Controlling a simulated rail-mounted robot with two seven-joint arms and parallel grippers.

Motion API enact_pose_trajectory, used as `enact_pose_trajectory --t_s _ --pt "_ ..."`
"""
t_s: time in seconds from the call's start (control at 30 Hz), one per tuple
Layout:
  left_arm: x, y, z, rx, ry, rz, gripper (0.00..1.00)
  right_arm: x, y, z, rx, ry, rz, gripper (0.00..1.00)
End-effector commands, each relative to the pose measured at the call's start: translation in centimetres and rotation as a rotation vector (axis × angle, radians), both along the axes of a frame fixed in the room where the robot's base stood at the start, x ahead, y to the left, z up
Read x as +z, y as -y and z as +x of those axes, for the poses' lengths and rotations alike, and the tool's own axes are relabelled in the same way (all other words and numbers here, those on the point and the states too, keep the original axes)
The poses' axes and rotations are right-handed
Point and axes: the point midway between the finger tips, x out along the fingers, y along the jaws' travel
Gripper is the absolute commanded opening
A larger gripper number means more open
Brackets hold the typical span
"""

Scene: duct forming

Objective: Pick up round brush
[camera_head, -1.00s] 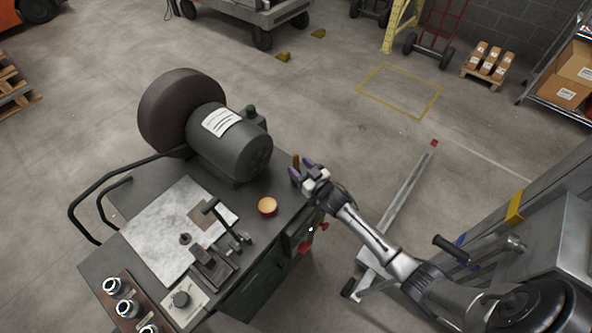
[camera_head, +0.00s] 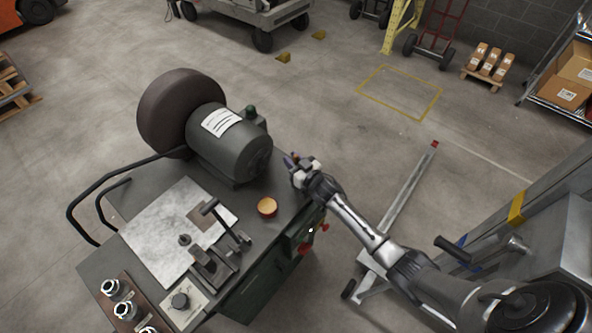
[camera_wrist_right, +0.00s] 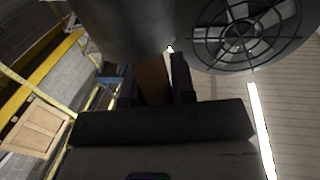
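My right gripper (camera_head: 292,161) is at the back right corner of the workbench, beside the end of the grinder motor. A brown handle, seemingly the round brush (camera_wrist_right: 153,80), stands between its fingers in the right wrist view. The fingers (camera_wrist_right: 160,88) lie close against both sides of it, so the gripper looks shut on it. The brush's head is hidden. In the head view only a small brown bit shows between the fingertips. My left gripper is not in view.
The grinder motor (camera_head: 230,145) with its large dark wheel (camera_head: 165,110) stands close left of the right gripper. A small round orange-topped pot (camera_head: 267,207) sits near the bench's right edge. A metal plate (camera_head: 165,235) and a clamp tool (camera_head: 222,250) lie nearer.

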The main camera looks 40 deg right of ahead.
Motion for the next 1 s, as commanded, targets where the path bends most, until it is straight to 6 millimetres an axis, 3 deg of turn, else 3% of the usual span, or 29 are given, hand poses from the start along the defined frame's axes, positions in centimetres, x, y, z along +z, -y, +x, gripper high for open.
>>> enact_pose_trajectory --t_s 0.23,0.53,1.0 --pt "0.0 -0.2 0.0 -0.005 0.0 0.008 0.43 0.0 0.0 0.0 0.0 0.0 0.0 0.0" --pt "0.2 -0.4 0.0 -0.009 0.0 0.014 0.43 0.7 0.1 0.0 -0.001 0.001 -0.001 0.0" --pt "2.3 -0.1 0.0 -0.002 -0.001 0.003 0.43 8.2 0.1 0.0 0.0 0.002 -0.002 0.0"
